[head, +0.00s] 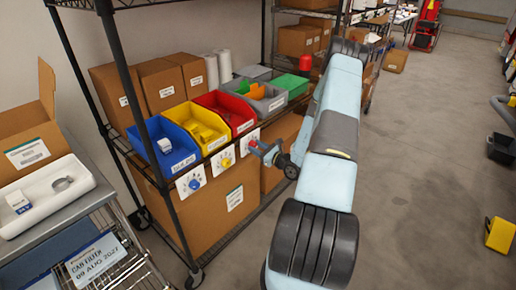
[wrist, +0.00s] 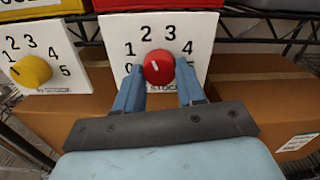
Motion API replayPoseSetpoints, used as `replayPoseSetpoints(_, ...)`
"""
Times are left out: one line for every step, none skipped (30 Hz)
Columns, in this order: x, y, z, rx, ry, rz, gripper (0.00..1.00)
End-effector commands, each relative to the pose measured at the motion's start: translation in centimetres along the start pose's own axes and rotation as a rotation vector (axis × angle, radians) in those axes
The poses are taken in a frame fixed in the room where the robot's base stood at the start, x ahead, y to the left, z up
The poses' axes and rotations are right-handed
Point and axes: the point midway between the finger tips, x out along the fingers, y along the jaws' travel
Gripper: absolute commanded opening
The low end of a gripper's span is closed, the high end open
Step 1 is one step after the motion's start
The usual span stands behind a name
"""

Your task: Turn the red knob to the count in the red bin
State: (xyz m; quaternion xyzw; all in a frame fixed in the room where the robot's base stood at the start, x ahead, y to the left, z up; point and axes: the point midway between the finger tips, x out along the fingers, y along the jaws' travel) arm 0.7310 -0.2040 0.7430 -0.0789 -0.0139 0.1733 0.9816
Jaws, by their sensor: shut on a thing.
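The red knob (wrist: 158,67) sits on a white dial plate (wrist: 185,25) with numbers around it; 1, 2, 3 and 4 show clearly. A short pale mark on the knob leans up and left, roughly between 1 and 2. My gripper (wrist: 158,80) is shut on the knob, one blue finger on each side, and covers the plate's lower corners. In the head view my gripper (head: 262,150) is at the rightmost dial on the shelf edge. The red bin (head: 240,124) stands on the shelf above; its contents are too small to count.
Left of the red bin are a yellow bin (head: 200,125) and a blue bin (head: 165,144). A yellow knob (wrist: 31,71) and a blue knob (head: 194,184) are on neighbouring plates. Large cardboard boxes (head: 215,205) fill the lower shelf.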

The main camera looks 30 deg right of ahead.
Motion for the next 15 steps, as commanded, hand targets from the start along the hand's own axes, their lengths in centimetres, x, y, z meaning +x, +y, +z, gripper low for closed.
replayPoseSetpoints(-0.21,-0.39,-0.17,-0.009,0.005,-0.008,0.08)
replayPoseSetpoints(-0.21,-0.39,-0.17,-0.013,0.005,-0.008,0.08)
replayPoseSetpoints(-0.21,-0.38,-0.17,-0.016,0.005,-0.008,0.08)
replayPoseSetpoints(-0.21,-0.38,-0.17,-0.017,0.005,-0.008,0.08)
replayPoseSetpoints(-0.21,-0.38,-0.17,-0.018,0.005,-0.008,0.08)
replayPoseSetpoints(-0.21,-0.37,-0.17,-0.018,0.005,-0.008,0.08)
replayPoseSetpoints(-0.21,-0.37,-0.17,-0.019,0.005,-0.008,0.08)
replayPoseSetpoints(-0.21,-0.37,-0.17,-0.019,0.005,-0.008,0.08)
replayPoseSetpoints(-0.21,-0.37,-0.17,-0.018,0.005,-0.008,0.08)
replayPoseSetpoints(-0.21,-0.37,-0.17,-0.018,0.005,-0.008,0.08)
replayPoseSetpoints(-0.21,-0.36,-0.17,-0.018,0.005,-0.008,0.08)
replayPoseSetpoints(-0.21,-0.36,-0.17,-0.018,0.005,-0.008,0.08)
replayPoseSetpoints(-0.21,-0.36,-0.18,-0.018,0.005,-0.008,0.08)
replayPoseSetpoints(-0.21,-0.36,-0.18,-0.018,0.005,-0.008,0.08)
replayPoseSetpoints(-0.21,-0.35,-0.18,-0.017,0.005,-0.007,0.42)
